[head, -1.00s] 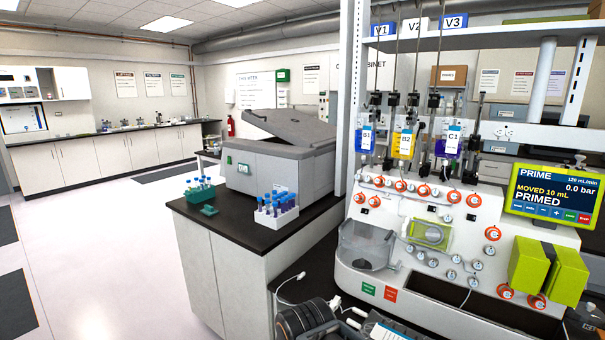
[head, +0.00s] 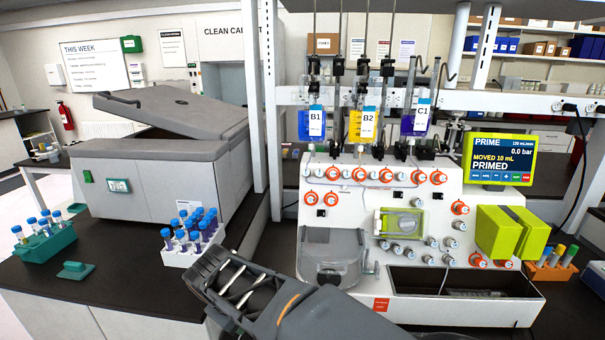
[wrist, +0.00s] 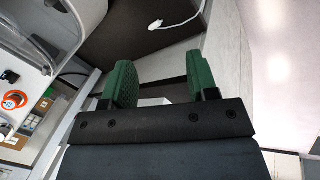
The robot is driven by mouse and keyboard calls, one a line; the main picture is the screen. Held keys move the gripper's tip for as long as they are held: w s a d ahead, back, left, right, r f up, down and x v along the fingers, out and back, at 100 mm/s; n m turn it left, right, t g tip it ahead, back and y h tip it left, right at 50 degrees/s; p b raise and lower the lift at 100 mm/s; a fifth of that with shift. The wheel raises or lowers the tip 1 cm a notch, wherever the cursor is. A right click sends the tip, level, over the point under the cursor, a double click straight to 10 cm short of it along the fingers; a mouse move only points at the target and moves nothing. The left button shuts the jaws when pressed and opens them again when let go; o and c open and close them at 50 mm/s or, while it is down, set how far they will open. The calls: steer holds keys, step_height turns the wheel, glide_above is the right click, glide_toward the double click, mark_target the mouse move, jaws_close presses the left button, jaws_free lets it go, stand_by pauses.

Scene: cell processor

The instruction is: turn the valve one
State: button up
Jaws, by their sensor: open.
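The cell processor (head: 400,215) is a white machine with several orange ring valves on its front. The upper row includes a valve at the left end (head: 333,173), and a lower pair starts with a valve (head: 311,197) at the far left. I cannot read which is valve one. In the wrist view one orange valve (wrist: 14,100) shows at the left edge. My gripper (wrist: 160,80) has two green pads held apart with nothing between them. It is away from the valves. My arm crosses the bottom of the head view, its fingers not clearly visible there.
A blue-capped tube rack (head: 190,240), a teal rack (head: 44,242) and a grey lidded unit (head: 150,175) stand on the left bench. Bags B1, B2 and C1 hang above the processor. A clear chamber (head: 330,255) juts from its front left.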

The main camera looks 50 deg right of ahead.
steer(key=w+d+r+n+g+h, duration=0.2)
steer(key=w+d+h, duration=0.3)
steer(key=d, duration=0.4)
steer(key=n+h, duration=0.4)
steer(key=h, duration=0.8)
glide_toward(304, 175)
steer(key=shift+g+h, duration=0.3)
steer(key=shift+g, duration=0.1)
steer(key=x, duration=0.3)
steer(key=p+x, duration=0.1)
steer(key=x, duration=0.2)
steer(key=p+x, duration=0.1)
steer(key=x, duration=0.2)
steer(key=shift+w+d+f, duration=0.1)
steer(key=shift+w+d, duration=0.1)
steer(key=shift+d, duration=0.1)
steer(key=shift+c, duration=0.5)
steer(key=c, duration=0.8)
